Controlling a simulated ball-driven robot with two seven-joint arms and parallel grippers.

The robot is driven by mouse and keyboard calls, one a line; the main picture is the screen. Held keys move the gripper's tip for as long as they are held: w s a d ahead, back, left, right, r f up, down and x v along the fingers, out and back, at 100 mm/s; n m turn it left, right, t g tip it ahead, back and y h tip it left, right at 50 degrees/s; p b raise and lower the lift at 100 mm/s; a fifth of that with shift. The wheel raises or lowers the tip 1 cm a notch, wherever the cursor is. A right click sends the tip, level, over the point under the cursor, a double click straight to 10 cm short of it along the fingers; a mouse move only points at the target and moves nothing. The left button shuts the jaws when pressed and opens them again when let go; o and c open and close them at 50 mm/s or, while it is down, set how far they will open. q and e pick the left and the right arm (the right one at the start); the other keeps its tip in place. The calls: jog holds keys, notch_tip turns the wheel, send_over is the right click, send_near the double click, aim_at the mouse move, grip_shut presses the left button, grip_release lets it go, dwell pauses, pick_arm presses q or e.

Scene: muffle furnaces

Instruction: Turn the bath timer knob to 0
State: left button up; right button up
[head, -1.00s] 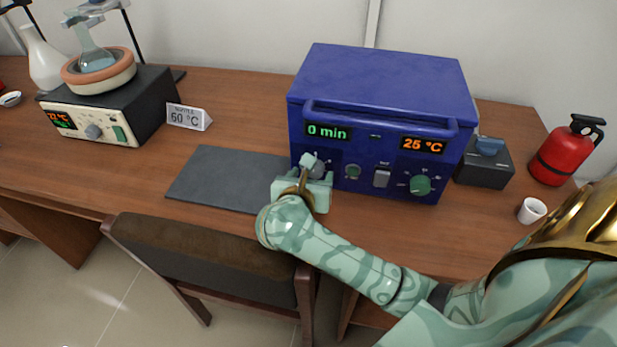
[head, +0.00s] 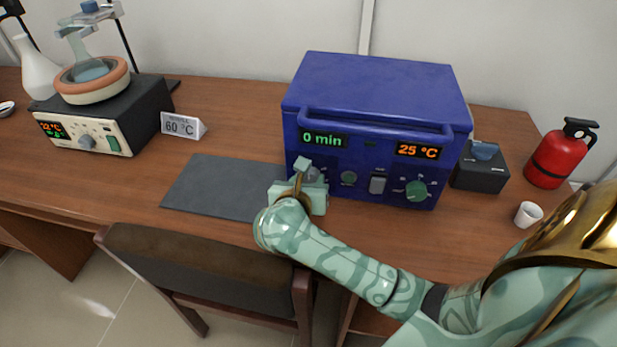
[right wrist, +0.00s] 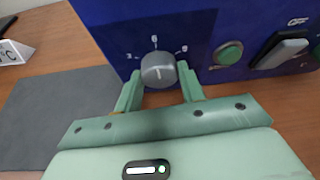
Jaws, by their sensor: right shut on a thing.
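The blue bath (head: 375,90) stands on the bench, its front panel facing me. Its left display (head: 323,139) reads 0 min and its right display (head: 418,151) reads 25 °C. The grey timer knob (right wrist: 158,69) is at the left of the panel; in the right wrist view its white pointer line is near upright. My right gripper (head: 309,174) is shut on this knob, one finger on each side, and hides part of it in the head view. It also shows in the right wrist view (right wrist: 160,84). My left gripper is not in view.
Right of the timer knob are a small green button (head: 348,178), a rocker switch (head: 378,184) and a green knob (head: 416,190). A dark mat (head: 215,185) lies to the left. A cup (head: 528,214), a red extinguisher (head: 556,158) and a chair (head: 205,265) are nearby.

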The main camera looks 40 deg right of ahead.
jog(key=n+g+h+p, duration=0.1)
jog(key=n+p, duration=0.1)
jog(key=shift+a+r+p, duration=0.1)
jog(key=shift+a+p, duration=0.05)
jog(key=shift+p, duration=0.25)
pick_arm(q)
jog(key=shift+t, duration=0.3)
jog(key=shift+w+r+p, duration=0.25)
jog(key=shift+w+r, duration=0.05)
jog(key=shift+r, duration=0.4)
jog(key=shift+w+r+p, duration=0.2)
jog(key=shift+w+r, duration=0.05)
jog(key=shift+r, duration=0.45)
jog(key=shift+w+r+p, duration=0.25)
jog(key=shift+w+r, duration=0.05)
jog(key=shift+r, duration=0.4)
pick_arm(e)
jog(key=shift+f+n+g+h, duration=0.2)
jog(key=shift+n+g+h, duration=0.35)
jog(key=shift+n, duration=0.55)
jog(key=o, duration=1)
jog(key=shift+w, duration=0.1)
